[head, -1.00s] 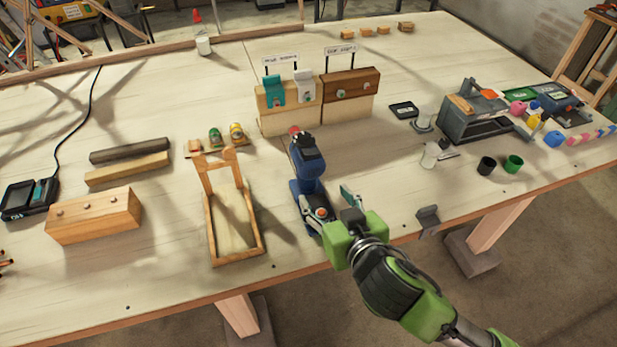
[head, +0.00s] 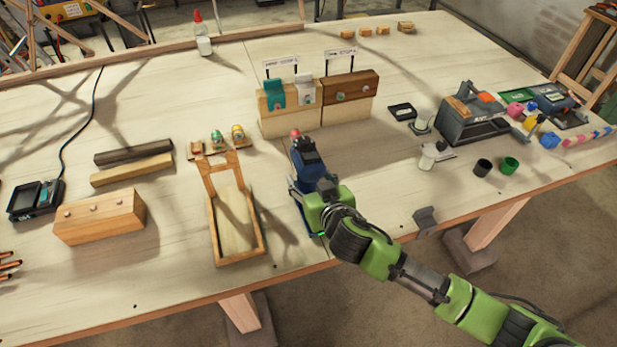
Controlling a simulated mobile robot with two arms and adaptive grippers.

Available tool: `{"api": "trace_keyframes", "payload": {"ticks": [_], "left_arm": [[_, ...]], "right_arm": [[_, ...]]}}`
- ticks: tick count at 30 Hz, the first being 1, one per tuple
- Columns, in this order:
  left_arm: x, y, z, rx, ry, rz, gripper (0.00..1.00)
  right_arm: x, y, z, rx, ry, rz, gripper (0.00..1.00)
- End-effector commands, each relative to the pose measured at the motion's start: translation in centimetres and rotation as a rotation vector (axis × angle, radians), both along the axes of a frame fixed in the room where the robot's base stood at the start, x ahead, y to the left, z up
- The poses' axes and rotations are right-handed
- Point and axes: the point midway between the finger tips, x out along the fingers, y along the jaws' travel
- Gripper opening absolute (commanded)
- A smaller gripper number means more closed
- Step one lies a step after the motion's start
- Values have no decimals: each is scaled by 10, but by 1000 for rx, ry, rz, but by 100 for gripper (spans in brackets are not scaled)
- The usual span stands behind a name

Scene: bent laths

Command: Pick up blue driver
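The blue driver (head: 308,166) stands on the table near its front edge, right of the wooden tray. Its dark head and reddish tip point toward the back. My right gripper (head: 308,193) comes in from the right and is at the driver's handle. One finger shows along the handle's left side. The gripper's green body hides the handle's lower part and most of the base, so I cannot tell whether the fingers press on it. My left gripper is not in view.
A wooden tray (head: 262,246) with an upright frame stands close left of the driver. Behind the driver are wooden blocks (head: 290,122) with signs. A small grey bracket (head: 426,220) sits at the front edge on the right. The table between tray and charger (head: 36,200) holds wooden bars.

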Motion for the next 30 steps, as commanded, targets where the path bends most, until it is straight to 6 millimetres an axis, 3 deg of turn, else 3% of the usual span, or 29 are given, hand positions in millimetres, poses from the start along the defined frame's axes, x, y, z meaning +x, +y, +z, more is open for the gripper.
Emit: {"api": "trace_keyframes", "payload": {"ticks": [11,18,30], "left_arm": [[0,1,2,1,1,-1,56],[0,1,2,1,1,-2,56],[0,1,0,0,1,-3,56]], "right_arm": [[8,3,-5,0,0,0,55],[8,3,-4,0,1,0,0],[10,4,4,6,-10,1,0]]}}
